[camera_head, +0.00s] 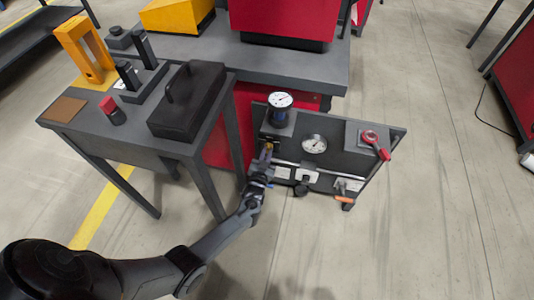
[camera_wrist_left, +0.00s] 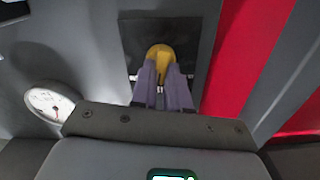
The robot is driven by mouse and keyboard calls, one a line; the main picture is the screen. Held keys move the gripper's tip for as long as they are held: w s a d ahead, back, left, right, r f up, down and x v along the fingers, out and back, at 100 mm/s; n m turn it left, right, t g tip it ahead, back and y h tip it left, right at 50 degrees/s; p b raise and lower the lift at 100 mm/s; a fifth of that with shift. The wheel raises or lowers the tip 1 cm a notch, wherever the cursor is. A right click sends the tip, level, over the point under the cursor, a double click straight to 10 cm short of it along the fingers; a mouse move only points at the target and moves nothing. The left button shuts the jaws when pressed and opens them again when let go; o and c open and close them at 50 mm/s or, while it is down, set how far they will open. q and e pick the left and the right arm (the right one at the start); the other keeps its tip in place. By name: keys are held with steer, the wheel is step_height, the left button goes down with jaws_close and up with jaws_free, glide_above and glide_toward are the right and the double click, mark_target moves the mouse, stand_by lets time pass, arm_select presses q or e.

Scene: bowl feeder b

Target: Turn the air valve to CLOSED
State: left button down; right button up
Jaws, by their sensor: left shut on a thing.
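A grey pneumatic panel (camera_head: 345,170) stands at the front of the red machine. On its left part, a yellow knob or valve handle (camera_wrist_left: 160,54) sits in front of a dark square plate (camera_wrist_left: 128,40) in the left wrist view. My left gripper (camera_wrist_left: 163,92) is shut on this yellow handle, with a finger on each side. In the head view the gripper (camera_head: 266,160) reaches the panel's left end and hides most of the handle. Any OPEN or CLOSED marking is too small or hidden to read. My right gripper is not in view.
A white dial gauge (camera_head: 314,144) and a blue-bodied gauge (camera_head: 280,101) are close to my gripper. A red lever (camera_head: 375,145) and an orange handle (camera_head: 344,200) sit to the right. A grey bench (camera_head: 150,148) with a black case (camera_head: 187,98) stands left.

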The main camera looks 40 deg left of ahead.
arm_select(q)
steer(key=n, duration=1.1)
steer(key=shift+s+a+p, duration=0.1)
steer(key=shift+a+p, duration=0.1)
steer(key=shift+p, duration=0.1)
steer(key=shift+n, duration=0.3)
steer(key=c, duration=1.1)
jaws_free()
steer(key=shift+s, duration=0.1)
